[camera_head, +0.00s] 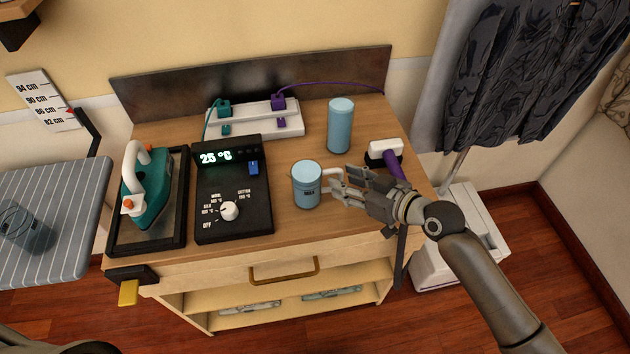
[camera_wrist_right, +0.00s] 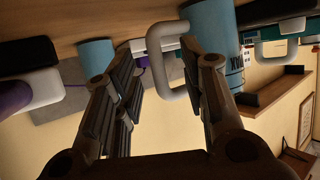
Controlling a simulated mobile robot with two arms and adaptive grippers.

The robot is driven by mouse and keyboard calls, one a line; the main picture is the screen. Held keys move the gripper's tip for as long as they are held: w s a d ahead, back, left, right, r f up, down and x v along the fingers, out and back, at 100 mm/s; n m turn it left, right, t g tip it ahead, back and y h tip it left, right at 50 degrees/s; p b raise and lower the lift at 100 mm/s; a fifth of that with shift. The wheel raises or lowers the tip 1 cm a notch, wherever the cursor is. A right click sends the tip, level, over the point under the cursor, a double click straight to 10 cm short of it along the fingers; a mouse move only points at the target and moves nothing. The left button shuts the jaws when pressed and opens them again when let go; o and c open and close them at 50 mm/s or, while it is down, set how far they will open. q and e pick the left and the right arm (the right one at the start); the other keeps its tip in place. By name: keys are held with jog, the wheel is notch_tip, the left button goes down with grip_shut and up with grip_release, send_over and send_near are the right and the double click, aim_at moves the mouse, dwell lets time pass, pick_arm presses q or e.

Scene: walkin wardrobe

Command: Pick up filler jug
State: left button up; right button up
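The filler jug (camera_head: 306,187), a light blue cup with a white handle (camera_head: 332,180) pointing right, stands upright on the wooden cabinet top. My right gripper (camera_head: 345,190) is just right of the jug, at its handle. In the right wrist view, its fingers (camera_wrist_right: 163,72) are open, with the pale handle (camera_wrist_right: 170,90) showing between their tips. The jug's blue body (camera_wrist_right: 212,35) lies beyond the right-hand finger there. I cannot tell whether the fingers touch the handle. My left gripper is not in view.
A tall blue cylinder (camera_head: 340,126) stands behind the jug. A white-headed tool with a purple handle (camera_head: 385,155) lies close behind my right gripper. Left are a black control box (camera_head: 231,185) and a teal iron (camera_head: 146,192). A power strip (camera_head: 258,120) is at the back.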

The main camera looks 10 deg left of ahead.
jog(key=shift+x, duration=0.9)
grip_shut()
jog(key=shift+r, duration=0.1)
